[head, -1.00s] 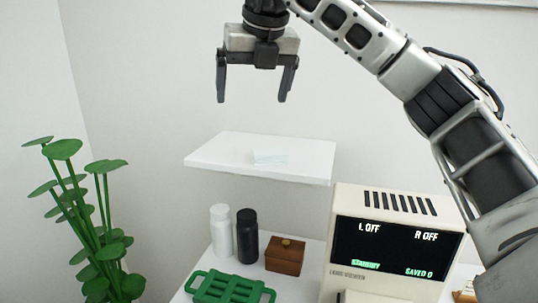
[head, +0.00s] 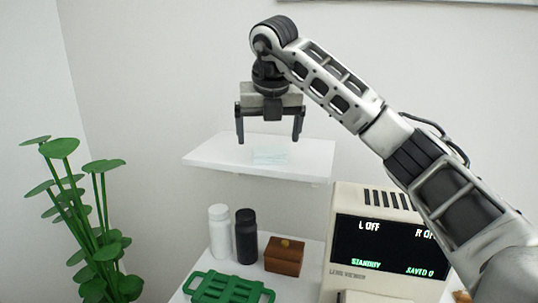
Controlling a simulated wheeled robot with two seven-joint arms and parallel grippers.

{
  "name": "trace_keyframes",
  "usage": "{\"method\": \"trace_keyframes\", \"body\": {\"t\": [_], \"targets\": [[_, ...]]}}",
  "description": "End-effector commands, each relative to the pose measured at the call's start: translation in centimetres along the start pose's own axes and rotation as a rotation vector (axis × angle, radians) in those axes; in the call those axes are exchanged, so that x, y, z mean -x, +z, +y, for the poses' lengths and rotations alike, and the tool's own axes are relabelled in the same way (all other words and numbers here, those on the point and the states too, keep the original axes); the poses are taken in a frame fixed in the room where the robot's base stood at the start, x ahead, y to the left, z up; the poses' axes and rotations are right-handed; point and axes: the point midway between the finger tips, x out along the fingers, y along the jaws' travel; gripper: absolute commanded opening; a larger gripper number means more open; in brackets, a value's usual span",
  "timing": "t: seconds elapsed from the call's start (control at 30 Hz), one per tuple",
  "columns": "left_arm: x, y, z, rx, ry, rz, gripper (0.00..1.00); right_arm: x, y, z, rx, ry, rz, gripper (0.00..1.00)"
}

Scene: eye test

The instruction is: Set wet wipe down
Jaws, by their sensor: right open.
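The wet wipe, a small pale bluish-white packet (head: 270,156), lies flat on the white wall shelf (head: 215,155), a little right of the shelf's middle. My right gripper (head: 268,140) is open and points down over the shelf. Its two fingers are spread wider than the packet, and nothing shows between them. The fingertips appear a little above or behind the packet; I cannot tell the exact gap. My left gripper is not in view.
Below the shelf, a table holds a white bottle (head: 220,231), a black bottle (head: 246,236), a wooden box (head: 284,257), a green rack (head: 230,288) and a lens viewer with a dark screen (head: 385,244). A leafy plant (head: 95,240) stands at left.

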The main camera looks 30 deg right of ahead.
Motion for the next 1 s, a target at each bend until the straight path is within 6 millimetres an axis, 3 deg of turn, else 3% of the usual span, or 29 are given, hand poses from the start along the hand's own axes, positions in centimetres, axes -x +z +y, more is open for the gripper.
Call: {"method": "trace_keyframes", "body": {"t": [0.23,0.53,0.7,1.0], "targets": [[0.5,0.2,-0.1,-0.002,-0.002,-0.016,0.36,-3.4,-0.1,-0.3,0.000,-0.001,0.002,0.93],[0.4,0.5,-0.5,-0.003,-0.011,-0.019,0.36,-4.0,-0.1,-0.3,0.000,-0.001,0.000,0.93],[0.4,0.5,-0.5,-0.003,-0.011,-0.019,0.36,-3.9,-0.1,-0.3,0.000,-0.001,0.000,0.45],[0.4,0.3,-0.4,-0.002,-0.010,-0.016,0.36,-3.9,-0.1,-0.3,0.000,0.000,0.000,0.42]]}}
